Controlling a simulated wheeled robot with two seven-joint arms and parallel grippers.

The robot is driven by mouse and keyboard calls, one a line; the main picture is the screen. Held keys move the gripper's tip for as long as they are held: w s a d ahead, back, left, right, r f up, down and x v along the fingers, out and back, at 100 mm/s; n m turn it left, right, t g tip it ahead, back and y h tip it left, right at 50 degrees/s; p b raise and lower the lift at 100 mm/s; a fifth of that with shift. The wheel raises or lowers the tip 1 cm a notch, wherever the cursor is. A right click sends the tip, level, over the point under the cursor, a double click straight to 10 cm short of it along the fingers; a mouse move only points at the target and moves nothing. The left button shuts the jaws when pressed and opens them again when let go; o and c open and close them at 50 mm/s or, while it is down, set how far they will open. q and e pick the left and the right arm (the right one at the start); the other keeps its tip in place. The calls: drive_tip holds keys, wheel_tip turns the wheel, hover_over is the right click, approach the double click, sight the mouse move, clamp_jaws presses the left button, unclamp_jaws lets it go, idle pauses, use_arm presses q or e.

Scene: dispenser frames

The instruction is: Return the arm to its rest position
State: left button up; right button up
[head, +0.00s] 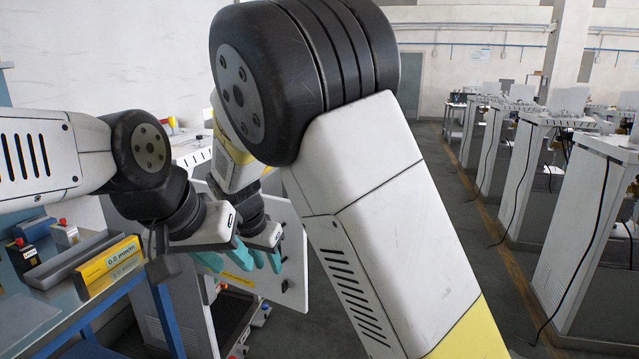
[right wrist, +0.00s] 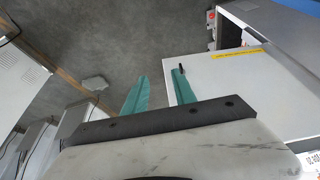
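My right arm fills the middle of the head view, its raised black elbow joint and white links covering much of the scene. It bends down to my right gripper (head: 267,261), in front of a white panel (head: 295,250). In the right wrist view its two teal fingers (right wrist: 160,92) stand apart with nothing between them, over or before the same white panel (right wrist: 235,85). My left arm comes in from the left. My left gripper (head: 225,259) points forward and down close beside the right one, its teal fingers apart and apparently empty.
A blue-edged workbench at left holds a yellow labelled block (head: 108,265), a grey bar (head: 70,262) and small red-topped devices (head: 64,233). Several white cabinets (head: 525,185) line the right side. Grey floor (head: 460,230) lies open between.

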drive_tip(key=s+d+r+n+g+y, duration=0.1)
drive_tip(key=s+d+r+y, duration=0.2)
drive_tip(key=d, duration=0.5)
drive_tip(key=s+d+r+n+y, duration=0.1)
drive_tip(key=s+d+r, duration=0.2)
drive_tip(key=d+r, duration=0.35)
drive_tip(key=s+d+r+n+t, duration=0.2)
drive_tip(key=s+d+r+t, duration=0.1)
drive_tip(key=s+d, duration=0.8)
drive_tip(key=shift+s+d+r+n, duration=0.4)
drive_tip(key=shift+s+r, duration=0.2)
drive_tip(key=shift+s, duration=0.25)
